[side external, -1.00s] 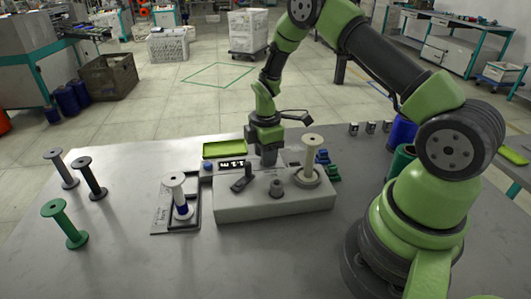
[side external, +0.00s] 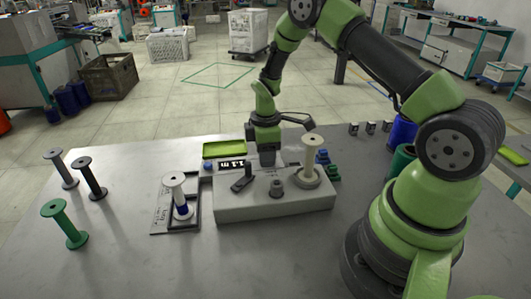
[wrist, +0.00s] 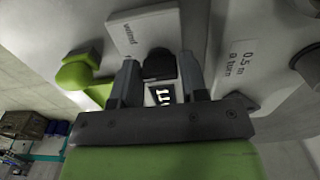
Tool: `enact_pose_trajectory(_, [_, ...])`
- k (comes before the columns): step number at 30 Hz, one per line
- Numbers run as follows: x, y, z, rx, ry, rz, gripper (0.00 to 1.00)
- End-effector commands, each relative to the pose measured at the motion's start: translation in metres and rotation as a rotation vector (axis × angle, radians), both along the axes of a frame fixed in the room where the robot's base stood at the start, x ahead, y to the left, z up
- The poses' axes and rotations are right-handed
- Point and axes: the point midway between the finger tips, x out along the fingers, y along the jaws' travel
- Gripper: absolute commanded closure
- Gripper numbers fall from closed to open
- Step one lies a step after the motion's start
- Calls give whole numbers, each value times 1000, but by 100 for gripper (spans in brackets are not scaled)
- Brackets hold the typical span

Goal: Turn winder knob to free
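The winder (side external: 300,208) is a pale grey box on the table with a small display (side external: 233,164), a dark crank-like lever (side external: 241,182) and a grey round post (side external: 277,187) on top. My gripper (side external: 267,160) is low over its far side, pointing down. In the wrist view, my gripper (wrist: 160,82) is open, with one finger on each side of a small black knob (wrist: 160,64); gaps show beside it. A white plate marked "wind" (wrist: 142,32) lies beside the knob. The knob is hidden behind my gripper in the side view, and its setting cannot be told.
A cream spool (side external: 312,158) stands on the winder's right end. Grey, black and green spools (side external: 65,224) stand farther left. A lime tray (side external: 223,149) lies behind. The front table is clear.

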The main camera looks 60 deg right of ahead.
Motion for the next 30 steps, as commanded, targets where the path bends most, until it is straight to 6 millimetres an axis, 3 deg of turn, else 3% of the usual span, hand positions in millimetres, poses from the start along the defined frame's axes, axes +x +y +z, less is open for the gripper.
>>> enact_pose_trajectory(1, [0, 0, 0, 0, 0, 0, 48])
enact_pose_trajectory(3, [0, 0, 0, -1, -1, 0, 38])
enact_pose_trajectory(13, [1, 0, 6, -1, -3, 1, 38])
enact_pose_trajectory(24, [1, 0, 74, -1, -7, 1, 38])
enact_pose_trajectory(30, [1, 0, 96, -1, -4, 1, 38])
